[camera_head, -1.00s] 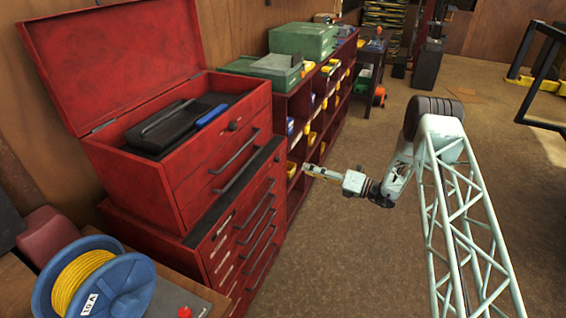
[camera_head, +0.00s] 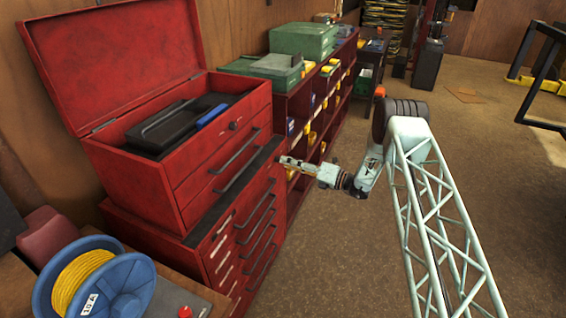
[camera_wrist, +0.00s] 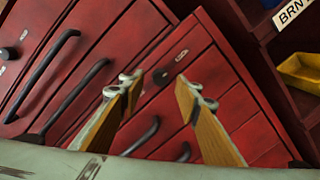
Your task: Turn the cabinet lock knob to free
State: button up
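The red tool cabinet (camera_head: 200,236) stands at the left, with a red top chest (camera_head: 186,190) on it. In the wrist view, a small dark knob (camera_wrist: 160,77) with a pale label beside it sits on the cabinet front. My gripper (camera_wrist: 161,88) is open, its two fingers spread, and the knob shows between the fingertips with no visible contact. In the head view, my gripper (camera_head: 284,161) is close to the cabinet's right front edge; that knob cannot be made out there. Another dark knob (camera_head: 235,125) is on the top chest, also at the wrist view's left edge (camera_wrist: 9,53).
Bar handles (camera_head: 237,165) stick out from the drawers. A red shelf (camera_head: 300,104) with yellow bins adjoins the cabinet. A blue cable reel (camera_head: 94,284) is at front left. The brown floor (camera_head: 330,260) before the cabinet is clear.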

aim_at(278, 160)
jog(key=shift+x, duration=1.45)
jog(key=shift+c, duration=0.5)
jog(key=c, duration=0.7)
